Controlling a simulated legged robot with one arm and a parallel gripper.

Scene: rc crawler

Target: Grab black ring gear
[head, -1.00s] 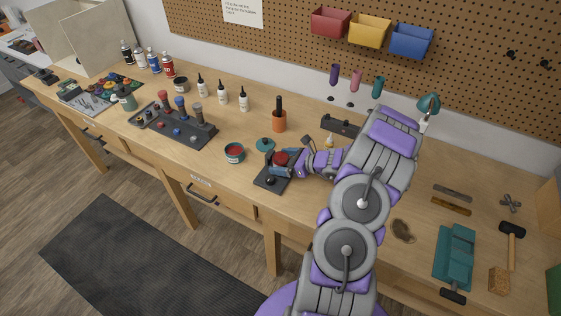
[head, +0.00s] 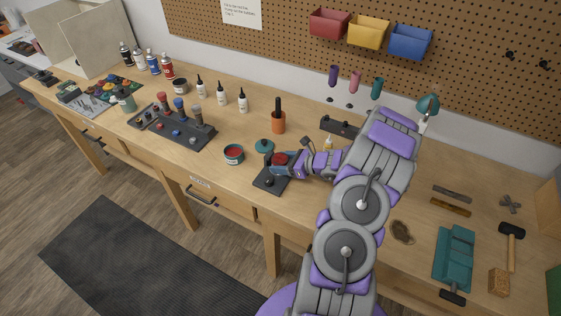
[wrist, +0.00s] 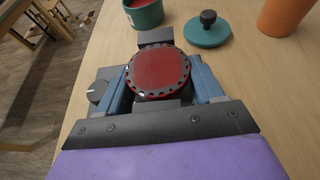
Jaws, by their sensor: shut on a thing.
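The black ring gear (wrist: 158,73) shows in the wrist view as a dark toothed rim around a flat red face. It sits between the blue jaws of my gripper (wrist: 157,92), which is shut on it. In the head view, my gripper (head: 281,162) is at the front middle of the bench, with the red face (head: 279,158) at its tip. The gear is above or beside a black plate (head: 270,183) with a short post; I cannot tell the gap. The gear's underside is hidden.
An open teal tin with red contents (head: 233,153) stands left of my gripper. Its teal lid (head: 264,146) and an orange cup (head: 278,122) are behind. The bench's front edge is close.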

